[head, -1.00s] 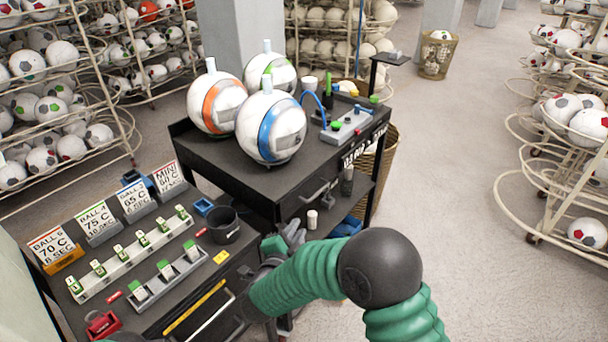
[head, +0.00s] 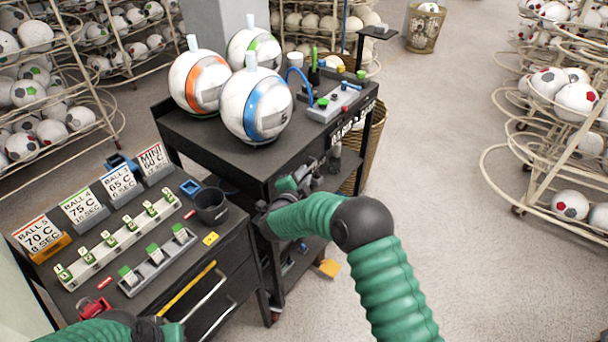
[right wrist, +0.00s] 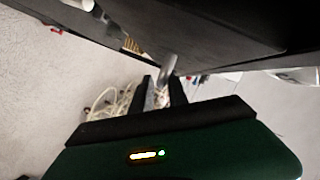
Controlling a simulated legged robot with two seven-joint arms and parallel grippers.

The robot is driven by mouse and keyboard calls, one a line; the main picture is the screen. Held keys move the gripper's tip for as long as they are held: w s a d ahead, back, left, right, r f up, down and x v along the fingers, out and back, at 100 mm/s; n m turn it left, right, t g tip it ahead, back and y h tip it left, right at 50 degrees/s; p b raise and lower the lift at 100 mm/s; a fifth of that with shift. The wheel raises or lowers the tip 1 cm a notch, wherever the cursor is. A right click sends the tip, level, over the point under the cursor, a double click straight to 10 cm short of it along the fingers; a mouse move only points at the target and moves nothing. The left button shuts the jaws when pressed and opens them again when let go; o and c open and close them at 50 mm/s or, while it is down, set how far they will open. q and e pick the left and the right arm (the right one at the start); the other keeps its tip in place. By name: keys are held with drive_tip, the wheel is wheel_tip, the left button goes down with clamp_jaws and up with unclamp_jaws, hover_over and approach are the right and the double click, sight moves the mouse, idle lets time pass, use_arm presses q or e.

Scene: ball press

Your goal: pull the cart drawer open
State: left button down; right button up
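The dark cart (head: 190,133) carries three white balls with orange, green and blue bands. Its drawer front (head: 318,160) lies under the top's front edge and looks closed. My right gripper (head: 300,180) is at the drawer front, where it covers most of the handle. In the right wrist view my two dark fingers (right wrist: 161,92) are spread apart. The grey handle (right wrist: 168,67) shows at their tips, in line with the gap; I cannot tell whether they touch it.
A second dark cabinet (head: 230,262) with sign cards, switch strips and a black cup (head: 211,207) stands close at left. Ball racks (head: 560,150) stand at right.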

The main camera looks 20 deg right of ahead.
drive_tip(key=shift+w+a, duration=0.3)
drive_tip(key=shift+d, duration=0.15)
clamp_jaws()
drive_tip(key=shift+s, duration=0.1)
drive_tip(key=shift+f, duration=0.15)
idle(0.8)
